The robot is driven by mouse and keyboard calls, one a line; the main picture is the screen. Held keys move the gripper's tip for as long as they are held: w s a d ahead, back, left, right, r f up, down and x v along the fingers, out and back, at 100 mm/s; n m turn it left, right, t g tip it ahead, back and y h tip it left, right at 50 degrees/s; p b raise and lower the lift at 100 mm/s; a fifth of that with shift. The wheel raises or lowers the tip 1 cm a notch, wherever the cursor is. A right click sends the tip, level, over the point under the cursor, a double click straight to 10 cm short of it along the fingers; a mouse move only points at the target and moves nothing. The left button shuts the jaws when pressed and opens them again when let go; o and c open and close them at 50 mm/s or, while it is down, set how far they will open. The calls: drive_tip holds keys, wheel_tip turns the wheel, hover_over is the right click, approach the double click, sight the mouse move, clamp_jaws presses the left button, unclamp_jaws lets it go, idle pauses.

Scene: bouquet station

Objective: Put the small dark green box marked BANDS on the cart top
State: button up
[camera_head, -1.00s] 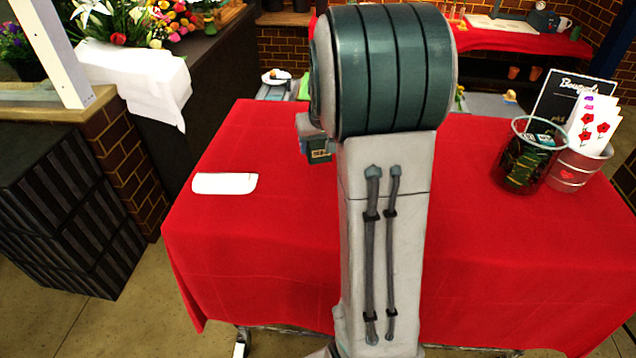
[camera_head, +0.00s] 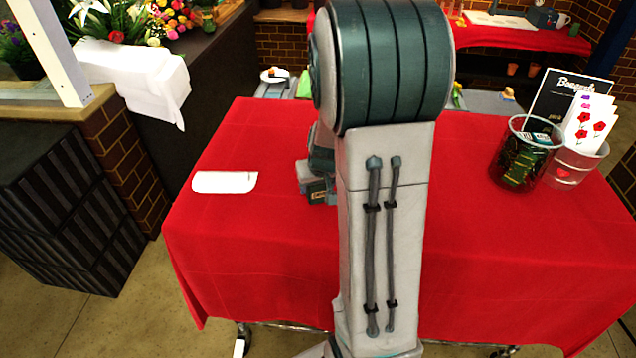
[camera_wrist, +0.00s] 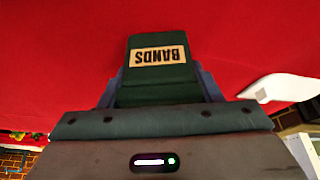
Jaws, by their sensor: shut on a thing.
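The small dark green box (camera_wrist: 157,82) has a cream label reading BANDS, upside down in the wrist view. My gripper (camera_wrist: 160,72) is shut on it, with one finger along each side. In the head view the box (camera_head: 319,192) shows partly at the left edge of my arm, low over the red-clothed top of the wheeled cart (camera_head: 265,250). Most of my gripper is hidden there by my arm. I cannot tell whether the box touches the cloth.
The cloth between the card and the box is clear.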

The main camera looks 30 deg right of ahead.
drive_tip(key=shift+f, duration=0.15)
drive_tip(key=o, duration=1.1)
drive_tip(key=shift+r, duration=0.55)
drive_tip(key=d+v, duration=0.1)
drive_tip(key=v, duration=0.9)
drive_tip(key=s+a+r+n+g+y, duration=0.1)
drive_tip(key=s+a+r+n, duration=0.1)
drive_tip(key=s+a, duration=1.2)
drive_tip(key=shift+s+r, duration=0.5)
drive_tip(key=shift+s, duration=0.3)
